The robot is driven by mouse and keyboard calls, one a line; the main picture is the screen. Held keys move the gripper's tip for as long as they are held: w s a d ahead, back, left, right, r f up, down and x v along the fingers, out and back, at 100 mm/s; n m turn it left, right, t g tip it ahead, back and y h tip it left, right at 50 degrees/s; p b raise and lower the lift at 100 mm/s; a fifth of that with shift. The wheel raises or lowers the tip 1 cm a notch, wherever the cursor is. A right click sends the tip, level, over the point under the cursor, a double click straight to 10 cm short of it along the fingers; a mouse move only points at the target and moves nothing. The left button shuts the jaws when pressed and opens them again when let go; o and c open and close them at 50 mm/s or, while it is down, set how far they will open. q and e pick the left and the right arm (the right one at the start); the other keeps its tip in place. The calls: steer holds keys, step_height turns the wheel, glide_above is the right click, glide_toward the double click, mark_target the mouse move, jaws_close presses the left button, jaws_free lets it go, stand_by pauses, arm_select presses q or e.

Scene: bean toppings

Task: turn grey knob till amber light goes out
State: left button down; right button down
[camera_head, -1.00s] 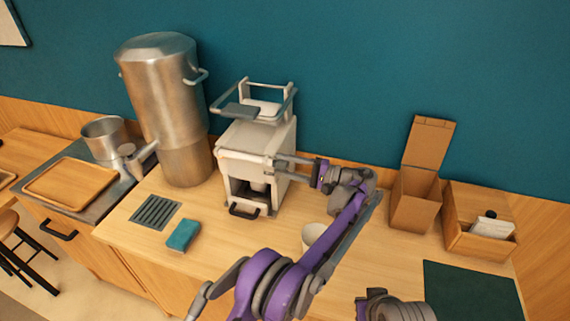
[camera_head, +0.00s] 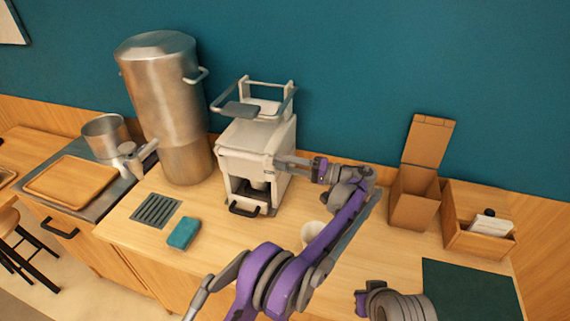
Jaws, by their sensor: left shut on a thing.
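The white machine (camera_head: 246,146) stands at the back of the counter, with an open front bay and a wire rack on top. My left gripper (camera_head: 280,163) reaches in from the right to the upper right front edge of the machine. Its fingers are shut on a small part there, which I take for the grey knob; the fingers hide it. I cannot make out an amber light. My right gripper (camera_head: 364,302) is low at the bottom edge, away from the machine, and its fingers are not clear.
A tall steel urn (camera_head: 164,90) stands left of the machine. A teal sponge (camera_head: 184,233) and a dark drain grate (camera_head: 157,210) lie in front. A white cup (camera_head: 312,233) stands partly behind my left arm. A cardboard box (camera_head: 414,197) and wooden box (camera_head: 470,240) stand right.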

arm_select(q)
steer(key=shift+c, duration=1.4)
jaws_free()
steer(key=v, duration=1.1)
steer(key=shift+b, duration=0.35)
arm_select(e)
steer(key=shift+s+f, duration=0.4)
steer(key=shift+f, duration=0.15)
steer(key=shift+w, duration=0.1)
